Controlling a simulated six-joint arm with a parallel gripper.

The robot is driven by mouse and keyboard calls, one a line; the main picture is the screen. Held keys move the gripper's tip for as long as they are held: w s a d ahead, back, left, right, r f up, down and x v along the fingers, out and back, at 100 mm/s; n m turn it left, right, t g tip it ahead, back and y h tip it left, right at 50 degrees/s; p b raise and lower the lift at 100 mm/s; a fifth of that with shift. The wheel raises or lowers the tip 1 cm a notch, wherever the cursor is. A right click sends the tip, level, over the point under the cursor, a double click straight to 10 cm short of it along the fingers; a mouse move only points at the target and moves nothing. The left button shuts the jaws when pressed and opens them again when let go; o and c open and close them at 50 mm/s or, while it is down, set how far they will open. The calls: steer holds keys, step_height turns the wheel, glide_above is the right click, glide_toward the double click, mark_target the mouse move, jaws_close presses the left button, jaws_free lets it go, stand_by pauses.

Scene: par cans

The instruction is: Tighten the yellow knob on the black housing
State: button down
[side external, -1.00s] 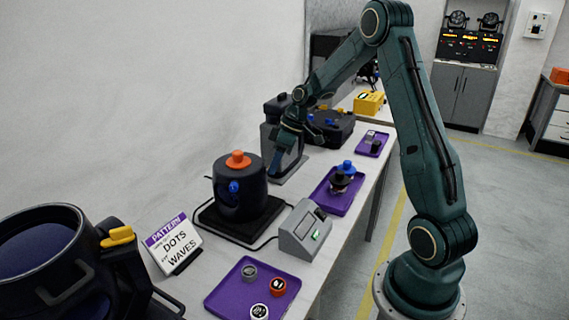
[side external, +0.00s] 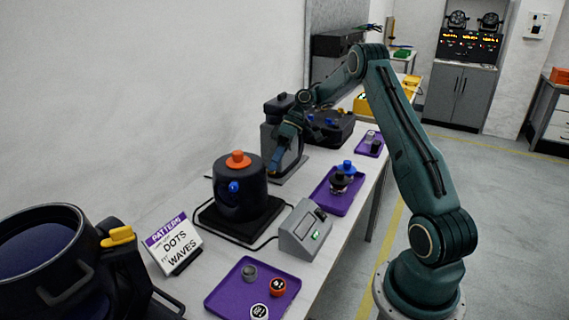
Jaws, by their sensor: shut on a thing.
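A yellow knob (side external: 118,236) sits on the side of a large black housing (side external: 110,275) in the left foreground, far from my gripper. My gripper (side external: 276,164) points down in front of a dark grey unit (side external: 268,135) with a black top, just behind the black can (side external: 238,195) with an orange knob (side external: 238,160). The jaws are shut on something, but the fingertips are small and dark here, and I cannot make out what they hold.
A purple tray (side external: 222,294) with several small knobs lies in front, another purple tray (side external: 327,200) farther back. A grey box with a green display (side external: 305,230) and a pattern sign (side external: 174,245) stand between. Black cables lie on the table.

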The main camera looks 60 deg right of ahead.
steer(key=shift+y, duration=0.4)
stand_by(0.3)
steer(key=c, duration=1.3)
jaws_free()
steer(key=shift+o, duration=0.2)
steer(key=shift+s+a+r+t+h, duration=0.15)
steer(key=shift+t+h, duration=0.15)
steer(key=shift+h, duration=0.8)
